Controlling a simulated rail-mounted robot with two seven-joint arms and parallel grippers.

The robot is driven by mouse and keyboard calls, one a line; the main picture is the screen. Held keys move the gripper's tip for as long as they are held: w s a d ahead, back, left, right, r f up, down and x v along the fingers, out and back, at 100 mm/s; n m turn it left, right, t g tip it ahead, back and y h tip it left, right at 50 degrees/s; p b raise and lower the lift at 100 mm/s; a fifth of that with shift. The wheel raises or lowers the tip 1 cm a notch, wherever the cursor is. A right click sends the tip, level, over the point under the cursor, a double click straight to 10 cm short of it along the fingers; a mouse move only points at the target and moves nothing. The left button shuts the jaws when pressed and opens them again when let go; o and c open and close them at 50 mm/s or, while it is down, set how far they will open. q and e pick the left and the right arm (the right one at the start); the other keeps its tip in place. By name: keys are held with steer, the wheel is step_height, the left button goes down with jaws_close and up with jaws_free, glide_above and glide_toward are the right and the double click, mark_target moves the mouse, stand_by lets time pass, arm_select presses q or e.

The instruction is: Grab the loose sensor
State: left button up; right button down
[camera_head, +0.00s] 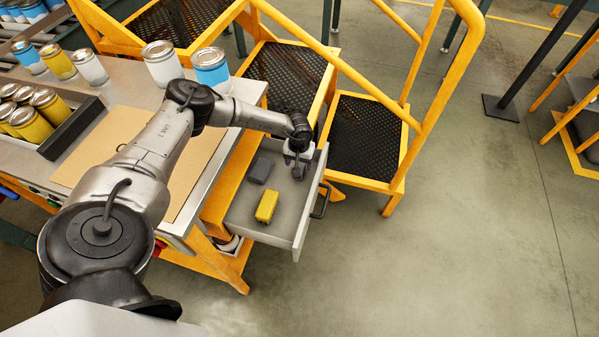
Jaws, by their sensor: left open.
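An open grey drawer (240,216) sticks out from the workbench. A yellow block (267,206) lies in its front part, and a dark grey block (261,170) lies farther back. I cannot tell from the picture which of the two is the loose sensor. My left gripper (298,173) points down over the far right corner of the drawer, to the right of both blocks and apart from them. It is open, and I see nothing between its fingers. My right gripper is out of view.
The drawer's front wall and dark handle (322,200) stand just right of the gripper. Yellow steps with a handrail (362,140) rise behind and to the right. Cans (211,68) stand on the workbench (120,150).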

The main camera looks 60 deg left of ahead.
arm_select(q)
step_height(320, 180, down, 5)
steer(key=shift+f+b, duration=0.1)
steer(key=shift+b, duration=0.8)
steer(key=shift+w, duration=0.1)
steer(key=c, duration=1)
